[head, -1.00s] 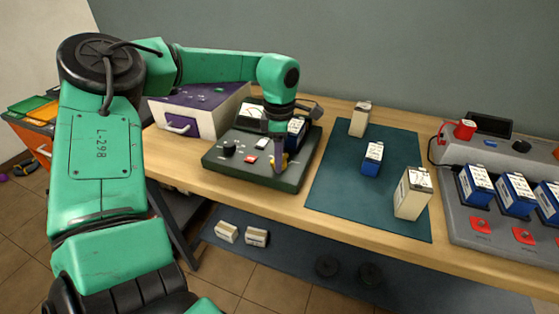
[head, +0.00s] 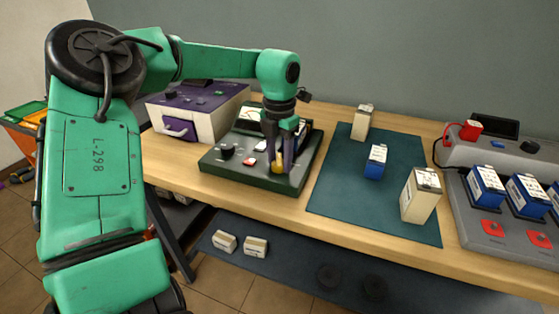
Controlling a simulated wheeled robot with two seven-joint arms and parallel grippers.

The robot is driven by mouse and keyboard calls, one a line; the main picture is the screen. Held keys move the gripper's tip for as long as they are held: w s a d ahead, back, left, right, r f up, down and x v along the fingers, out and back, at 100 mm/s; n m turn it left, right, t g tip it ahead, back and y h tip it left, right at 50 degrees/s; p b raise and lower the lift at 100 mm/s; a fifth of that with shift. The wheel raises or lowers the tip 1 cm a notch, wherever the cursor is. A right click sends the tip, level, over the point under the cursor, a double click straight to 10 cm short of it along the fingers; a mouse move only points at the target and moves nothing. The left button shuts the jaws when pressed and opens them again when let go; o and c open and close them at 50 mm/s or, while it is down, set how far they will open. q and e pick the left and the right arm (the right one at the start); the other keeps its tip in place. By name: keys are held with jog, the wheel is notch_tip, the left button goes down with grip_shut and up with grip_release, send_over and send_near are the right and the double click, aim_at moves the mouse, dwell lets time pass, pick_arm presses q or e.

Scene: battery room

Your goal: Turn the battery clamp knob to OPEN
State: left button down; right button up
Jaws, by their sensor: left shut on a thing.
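The dark green tester (head: 213,160) stands on the wooden bench, with a gauge, a black dial (head: 227,151) and a red button on top. My left gripper (head: 279,168) points straight down over its right part. Its fingers are shut on a yellow piece (head: 279,161), which looks like the clamp knob. The fingers cover much of the knob, and no OPEN mark can be read. A battery (head: 302,131) in the tester is mostly hidden behind the gripper. My right gripper is out of view.
A purple and cream box (head: 205,122) stands left of the tester. A teal mat (head: 340,195) to the right holds a blue battery (head: 375,162) and two cream ones. A grey charger (head: 470,232) with blue batteries is at the far right.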

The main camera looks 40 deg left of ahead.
aim_at(279, 159)
pick_arm(q)
jog(key=shift+w+r+n+b, duration=0.15)
jog(key=shift+n+b, duration=0.15)
jog(key=shift+n, duration=1.6)
jog(key=shift+c, duration=1.7)
grip_release()
notch_tip(279, 159, up, 14)
jog(key=p, duration=0.1)
jog(key=shift+r, duration=0.25)
jog(key=shift+s+f, duration=0.1)
jog(key=shift+s, duration=0.1)
